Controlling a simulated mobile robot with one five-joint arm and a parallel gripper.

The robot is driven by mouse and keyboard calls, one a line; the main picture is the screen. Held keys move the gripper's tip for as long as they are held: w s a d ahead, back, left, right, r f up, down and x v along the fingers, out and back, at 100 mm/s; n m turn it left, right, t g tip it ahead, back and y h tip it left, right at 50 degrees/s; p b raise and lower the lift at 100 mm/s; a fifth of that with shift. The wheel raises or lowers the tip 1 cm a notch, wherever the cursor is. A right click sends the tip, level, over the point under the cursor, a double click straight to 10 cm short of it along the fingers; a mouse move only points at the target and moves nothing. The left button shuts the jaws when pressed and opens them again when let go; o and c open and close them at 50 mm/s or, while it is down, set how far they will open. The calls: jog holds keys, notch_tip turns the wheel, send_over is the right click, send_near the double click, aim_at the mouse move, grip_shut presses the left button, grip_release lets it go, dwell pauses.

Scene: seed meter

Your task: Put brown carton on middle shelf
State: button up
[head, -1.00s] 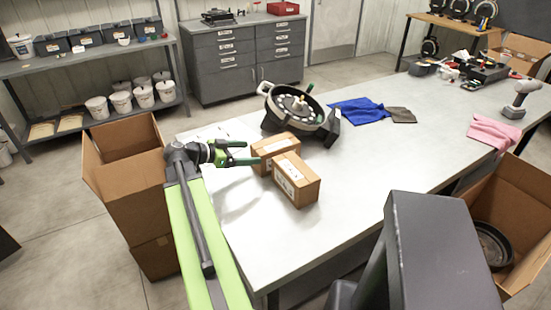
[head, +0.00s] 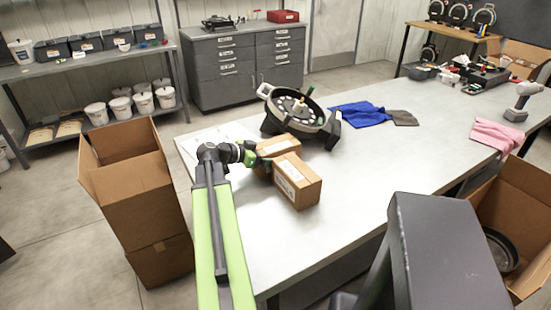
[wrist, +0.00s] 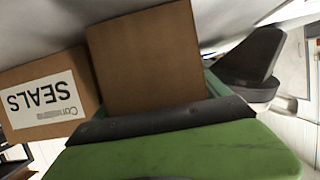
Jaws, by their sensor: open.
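Two brown cartons stand close together on the light workbench. The rear carton (head: 280,146) is partly hidden by the front carton (head: 297,182), which has a white label. My gripper (head: 259,164) is open at the left side of the cartons, close to the rear one. In the wrist view, a plain brown carton face (wrist: 145,60) fills the middle, just beyond a green finger. A second carton (wrist: 75,105) labelled SEALS, upside down, is on the left. Whether a carton lies between the fingers is unclear. The shelving unit (head: 95,60) at the left shows two levels.
A round seed meter (head: 298,108) stands behind the cartons. Blue cloth (head: 358,113), pink cloth (head: 497,135) and a drill (head: 520,100) lie farther right. An open cardboard box (head: 145,200) stands left of the bench. The bench front (head: 340,215) is clear.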

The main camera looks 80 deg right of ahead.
jog(key=c, duration=1.8)
jog(key=shift+o, duration=0.2)
jog(key=shift+r, duration=0.2)
notch_tip(320, 180, up, 18)
jog(key=p, duration=1.8)
jog(key=shift+f, duration=0.15)
